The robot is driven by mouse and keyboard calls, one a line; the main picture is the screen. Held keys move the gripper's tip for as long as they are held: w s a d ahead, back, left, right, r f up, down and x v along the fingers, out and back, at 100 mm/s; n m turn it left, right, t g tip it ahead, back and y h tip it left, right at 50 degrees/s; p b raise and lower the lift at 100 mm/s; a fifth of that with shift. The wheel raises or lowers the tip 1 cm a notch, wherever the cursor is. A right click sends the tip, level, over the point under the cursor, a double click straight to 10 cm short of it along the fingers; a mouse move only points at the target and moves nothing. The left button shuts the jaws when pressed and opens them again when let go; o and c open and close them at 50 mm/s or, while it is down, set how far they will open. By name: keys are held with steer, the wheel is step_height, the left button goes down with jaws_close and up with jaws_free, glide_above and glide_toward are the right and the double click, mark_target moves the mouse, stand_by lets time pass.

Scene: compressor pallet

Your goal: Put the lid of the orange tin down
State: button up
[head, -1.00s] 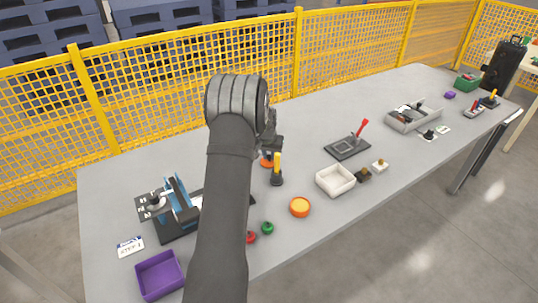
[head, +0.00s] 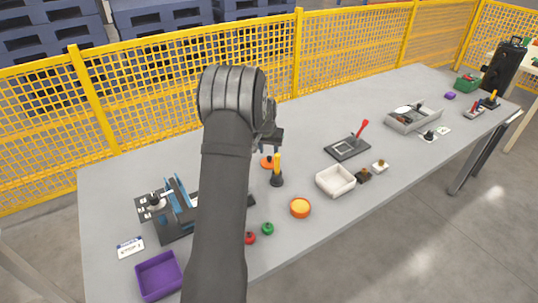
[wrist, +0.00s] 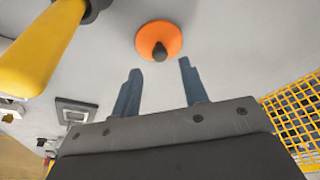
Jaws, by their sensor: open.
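The orange tin (head: 300,208) stands open-topped on the table, right of my arm in the head view. Its orange lid (head: 267,161) lies on the table behind the yellow-handled tool. In the wrist view the lid (wrist: 158,41) is a flat orange disc with a dark knob in its middle. My gripper (wrist: 158,75) is open and empty, its two fingers apart, with the lid beyond the fingertips and not between them. In the head view my arm hides most of the gripper.
The yellow-handled tool (head: 277,170) stands upright close to the lid. A white tray (head: 335,181), a dark fixture with a red lever (head: 348,147), and red (head: 250,238) and green (head: 267,228) knobs stand nearby. A yellow mesh fence (head: 200,70) runs behind the table.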

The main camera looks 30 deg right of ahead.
mark_target(269, 157)
steer(key=v, duration=0.7)
steer(key=shift+r, duration=0.4)
steer(key=shift+a+f, duration=0.1)
steer(key=shift+f, duration=0.05)
steer(key=x, duration=1.2)
steer(key=shift+f, duration=0.25)
step_height(269, 157, up, 3)
steer(key=shift+f, duration=0.2)
steer(key=shift+r, duration=0.3)
